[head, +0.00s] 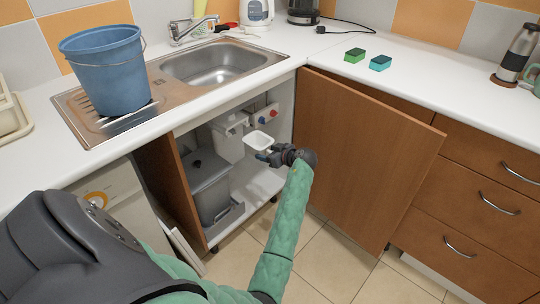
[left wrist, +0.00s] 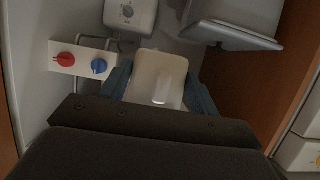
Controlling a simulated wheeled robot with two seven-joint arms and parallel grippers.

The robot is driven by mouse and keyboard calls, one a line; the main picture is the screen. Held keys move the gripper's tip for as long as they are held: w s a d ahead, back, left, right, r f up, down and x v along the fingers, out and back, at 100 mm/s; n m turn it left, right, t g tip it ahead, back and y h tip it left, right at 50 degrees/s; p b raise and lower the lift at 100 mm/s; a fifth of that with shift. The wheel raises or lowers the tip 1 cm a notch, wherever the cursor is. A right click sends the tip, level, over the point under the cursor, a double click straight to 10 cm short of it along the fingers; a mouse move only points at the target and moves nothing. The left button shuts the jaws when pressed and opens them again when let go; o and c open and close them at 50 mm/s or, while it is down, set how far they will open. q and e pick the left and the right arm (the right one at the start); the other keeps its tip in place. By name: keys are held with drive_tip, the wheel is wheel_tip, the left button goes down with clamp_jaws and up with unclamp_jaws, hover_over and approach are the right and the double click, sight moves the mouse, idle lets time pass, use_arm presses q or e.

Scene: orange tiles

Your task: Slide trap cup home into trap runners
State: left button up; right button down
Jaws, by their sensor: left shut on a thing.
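The trap cup, a white, rounded-square open cup (head: 259,141), is held by my left gripper (head: 268,155) in front of the open sink cabinet. In the left wrist view the cup (left wrist: 158,78) sits between the two blue fingers, which are shut on its sides. I look into its open top. In the head view a white box-like unit (head: 228,140) hangs under the sink, to the left of the cup and apart from it. I cannot make out the trap runners for certain. My right gripper is not in view.
A grey bin (head: 208,185) stands low at the cabinet's left. A panel with red and blue knobs (head: 267,114) is on the cabinet's inner wall. The wooden door (head: 360,160) stands open at right. A blue bucket (head: 105,70) stands on the drainer by the sink.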

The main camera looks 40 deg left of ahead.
sight(251, 141)
use_arm(q)
drive_tip(key=shift+w+a+b, duration=0.2)
drive_tip(key=shift+a+b, duration=0.2)
drive_tip(key=shift+a, duration=1.45)
drive_tip(key=shift+w+a+b, duration=0.2)
drive_tip(key=shift+a+b, duration=0.35)
drive_tip(key=shift+a, duration=1.75)
drive_tip(key=shift+w+a+f+b, duration=0.1)
drive_tip(key=shift+a+b, duration=0.25)
drive_tip(key=shift+a, duration=1.1)
drive_tip(key=o, duration=1.2)
drive_tip(key=shift+o, duration=0.6)
